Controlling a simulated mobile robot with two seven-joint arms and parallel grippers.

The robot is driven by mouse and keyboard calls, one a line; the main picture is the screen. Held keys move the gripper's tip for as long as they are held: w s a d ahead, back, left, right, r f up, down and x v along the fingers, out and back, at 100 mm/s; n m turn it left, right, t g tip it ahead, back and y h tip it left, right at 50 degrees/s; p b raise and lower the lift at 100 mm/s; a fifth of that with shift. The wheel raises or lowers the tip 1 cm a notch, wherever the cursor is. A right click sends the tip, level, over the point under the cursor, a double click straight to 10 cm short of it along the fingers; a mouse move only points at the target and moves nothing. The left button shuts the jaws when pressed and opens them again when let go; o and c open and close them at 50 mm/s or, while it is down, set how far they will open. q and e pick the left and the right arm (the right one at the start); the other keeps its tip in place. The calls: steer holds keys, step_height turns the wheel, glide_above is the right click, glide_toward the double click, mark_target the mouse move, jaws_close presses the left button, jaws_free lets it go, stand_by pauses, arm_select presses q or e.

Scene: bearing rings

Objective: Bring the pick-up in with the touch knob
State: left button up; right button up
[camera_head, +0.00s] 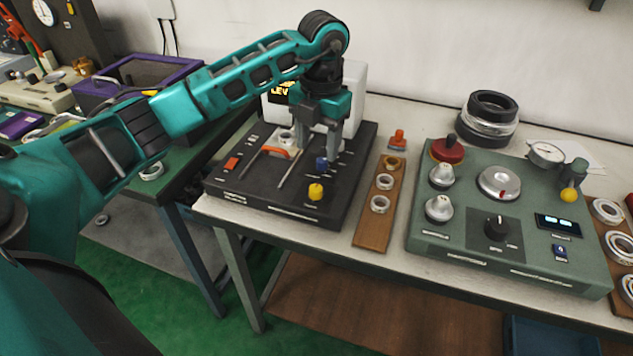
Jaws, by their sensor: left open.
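My left gripper (320,146) comes down over the dark instrument box (270,200), open, with its fingers pointing down above a small blue knob (321,163). I cannot tell whether the fingers touch the blue knob or stand around it. A yellow knob (316,191) stands nearer the front of the same box. A thin light rod (291,171) and an orange-handled part (275,152) lie left of the gripper. The labels are too small to read, so I cannot tell which knob is the touch knob or which part is the pick-up. My right gripper is out of view.
A wooden strip (371,226) with several rings lies right of the dark box. Further right is a green instrument box (440,228) with knobs and a small display. Black and metal rings (490,112) are stacked behind it. A white box stands behind the gripper.

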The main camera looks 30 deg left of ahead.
mark_target(316, 188)
arm_select(q)
step_height(316, 188, down, 11)
steer(key=shift+a, duration=0.15)
steer(key=shift+c, duration=0.4)
jaws_close()
